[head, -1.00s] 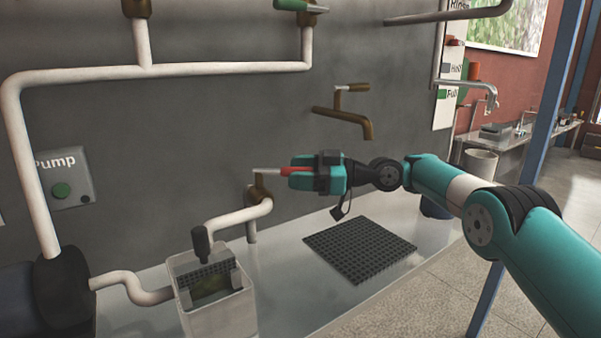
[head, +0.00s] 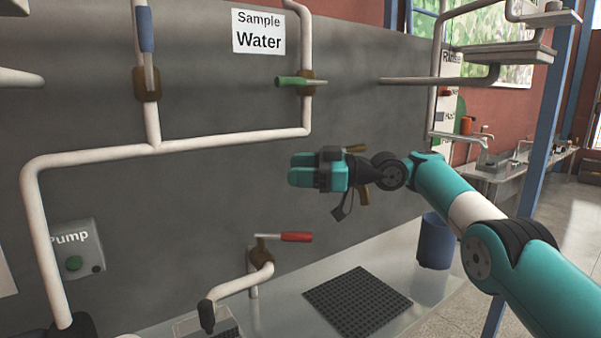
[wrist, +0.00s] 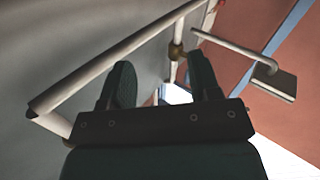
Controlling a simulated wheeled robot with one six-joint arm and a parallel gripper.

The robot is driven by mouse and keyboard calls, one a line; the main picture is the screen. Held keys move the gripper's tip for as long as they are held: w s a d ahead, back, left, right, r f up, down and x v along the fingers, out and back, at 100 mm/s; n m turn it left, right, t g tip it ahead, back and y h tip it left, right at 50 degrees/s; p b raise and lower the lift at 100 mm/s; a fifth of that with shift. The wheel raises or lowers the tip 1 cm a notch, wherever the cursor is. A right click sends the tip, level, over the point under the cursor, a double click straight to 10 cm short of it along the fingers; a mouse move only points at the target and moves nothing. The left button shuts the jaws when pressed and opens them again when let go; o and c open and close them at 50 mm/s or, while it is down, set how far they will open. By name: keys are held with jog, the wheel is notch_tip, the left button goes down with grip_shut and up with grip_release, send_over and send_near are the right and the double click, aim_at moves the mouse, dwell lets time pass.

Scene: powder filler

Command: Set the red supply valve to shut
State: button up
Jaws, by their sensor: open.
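The red supply valve's handle (head: 296,237) sticks out to the right, level, from a brass valve body (head: 260,256) on the low white pipe. My gripper (head: 290,170) is above the red handle and clear of it, pointing left along the grey wall. In the wrist view my gripper (wrist: 164,85) shows two fingers apart with nothing between them. The red handle does not show in the wrist view.
A green-handled valve (head: 295,82) and a blue-handled valve (head: 147,55) sit on upper white pipes. A Pump box (head: 84,248) is on the wall at left. A black grid mat (head: 358,300) and a blue bin (head: 436,240) are below right.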

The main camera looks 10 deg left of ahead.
jog(key=shift+r+p, duration=1.65)
jog(key=shift+r, duration=0.6)
